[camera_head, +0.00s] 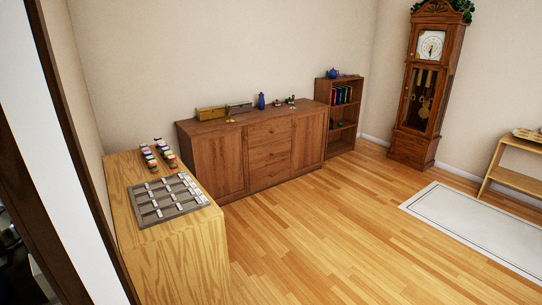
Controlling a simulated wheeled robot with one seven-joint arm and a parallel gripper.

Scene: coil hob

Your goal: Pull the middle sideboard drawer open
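A brown wooden sideboard (222,137) stands against the back wall, left of centre. It has a door on the left, a door on the right, and a stack of drawers between them. The middle drawer (270,153) looks shut, its front flush with the drawers above and below. Its handle is too small to make out. My gripper is not in view.
A light wooden counter (190,258) with a grey tray (142,213) and small jars stands at the near left. A bookshelf (346,136), a tall clock (422,100) and a white rug (470,223) lie to the right. The wooden floor (310,225) before the sideboard is clear.

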